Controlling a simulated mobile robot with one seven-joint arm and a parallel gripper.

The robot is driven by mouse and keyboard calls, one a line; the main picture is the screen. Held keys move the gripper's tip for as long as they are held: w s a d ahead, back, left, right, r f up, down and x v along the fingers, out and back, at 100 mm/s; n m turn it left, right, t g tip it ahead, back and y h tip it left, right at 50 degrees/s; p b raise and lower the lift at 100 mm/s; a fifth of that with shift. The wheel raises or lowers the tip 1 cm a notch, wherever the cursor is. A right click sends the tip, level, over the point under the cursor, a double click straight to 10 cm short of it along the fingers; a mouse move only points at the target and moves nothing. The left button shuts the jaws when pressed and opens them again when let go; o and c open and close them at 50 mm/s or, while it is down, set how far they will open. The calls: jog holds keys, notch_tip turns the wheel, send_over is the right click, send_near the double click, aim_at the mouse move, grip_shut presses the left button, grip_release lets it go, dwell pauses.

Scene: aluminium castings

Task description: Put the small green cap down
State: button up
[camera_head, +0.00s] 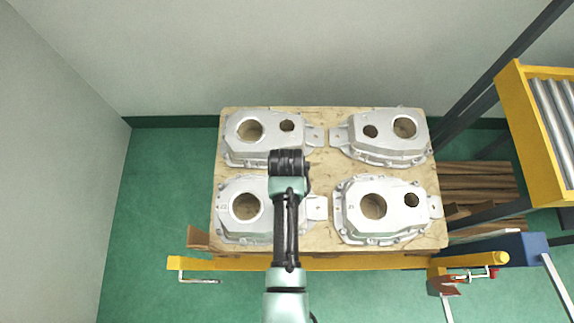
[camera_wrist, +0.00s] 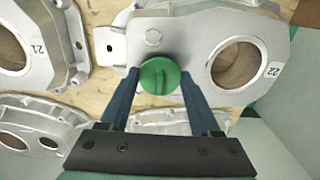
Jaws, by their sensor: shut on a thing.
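My gripper (camera_wrist: 159,80) is shut on the small green cap (camera_wrist: 159,76), with one blue finger on each side of it. The cap is round with a raised bar across its top. In the wrist view it lies over the casting marked 22 (camera_wrist: 200,22), left of that casting's large hole. It hides the surface beneath it, and I cannot tell whether it touches the casting. In the head view my arm hides the cap and the fingers.
Several silver castings, such as the back right one (camera_head: 385,150), lie on a wooden board (camera_head: 325,222). Another casting marked 21 (camera_wrist: 62,60) shows in the wrist view. A yellow-framed roller conveyor (camera_head: 530,130) stands at the right. Green floor (camera_head: 150,200) is clear at the left.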

jog(key=shift+f, duration=0.55)
jog(key=shift+f, duration=0.1)
